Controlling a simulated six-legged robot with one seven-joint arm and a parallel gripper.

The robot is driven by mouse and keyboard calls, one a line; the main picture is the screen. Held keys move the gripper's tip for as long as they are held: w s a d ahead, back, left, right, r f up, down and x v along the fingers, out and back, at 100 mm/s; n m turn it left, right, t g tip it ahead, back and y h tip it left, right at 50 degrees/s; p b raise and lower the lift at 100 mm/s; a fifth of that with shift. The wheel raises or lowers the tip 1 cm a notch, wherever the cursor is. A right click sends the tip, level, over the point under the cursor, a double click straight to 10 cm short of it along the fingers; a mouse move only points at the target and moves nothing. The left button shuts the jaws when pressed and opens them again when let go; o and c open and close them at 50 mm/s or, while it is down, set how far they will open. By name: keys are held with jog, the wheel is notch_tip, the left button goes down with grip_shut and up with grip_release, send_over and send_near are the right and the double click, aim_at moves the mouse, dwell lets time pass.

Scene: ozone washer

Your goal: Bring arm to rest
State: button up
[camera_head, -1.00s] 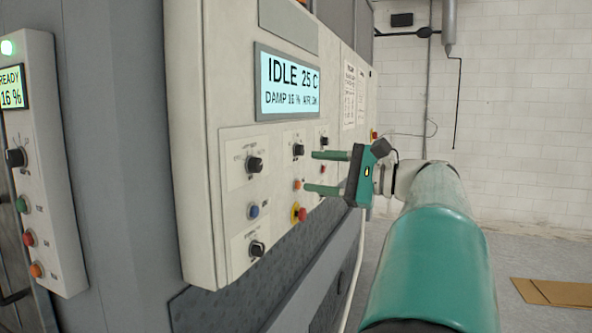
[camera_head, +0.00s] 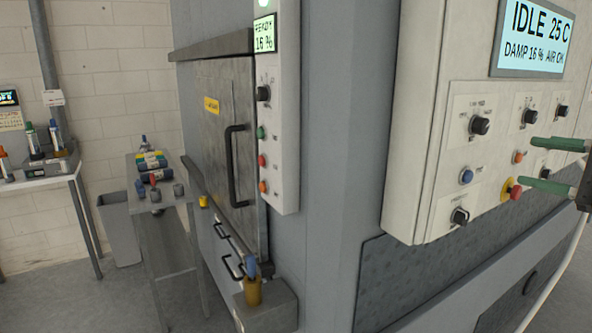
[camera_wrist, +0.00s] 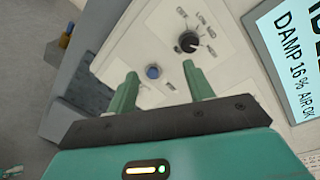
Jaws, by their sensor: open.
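My gripper (camera_head: 553,164) is at the right edge of the head view, its two green fingers apart and nothing between them. It is in front of the control panel (camera_head: 420,130), whose screen reads IDLE 25 C. In the wrist view the fingers (camera_wrist: 162,92) point toward the panel, with a blue button (camera_wrist: 153,72) and a black knob (camera_wrist: 188,42) just beyond them. I cannot tell whether a finger touches the panel. Most of my arm is out of the head view.
A metal door with a handle (camera_head: 236,165) and a narrow READY panel (camera_head: 284,120) stand left of the control panel. Further left are a bench with bottles (camera_head: 153,165), a grey bin (camera_head: 119,228) and a side table (camera_head: 40,182). Floor shows at lower left.

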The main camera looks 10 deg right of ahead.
jog(key=w+a+f+n+g, duration=0.1)
jog(key=a+f+n+g, duration=0.25)
jog(key=a+f, duration=0.5)
jog(key=w+a+f+n+g, duration=0.25)
jog(key=a+f+g, duration=0.2)
jog(key=a, duration=0.65)
jog(key=s+a+f+n+g+h, duration=0.1)
jog(key=s+a+f+n+h, duration=0.2)
jog(key=a+f+n, duration=0.3)
jog(key=s+a+f+n+g+h, duration=0.1)
jog(key=s+a+f+n+h, duration=0.2)
jog(key=s+a+f+n, duration=0.3)
notch_tip(320, 180, down, 5)
jog(key=shift+r+n, duration=0.1)
jog(key=shift+n, duration=0.9)
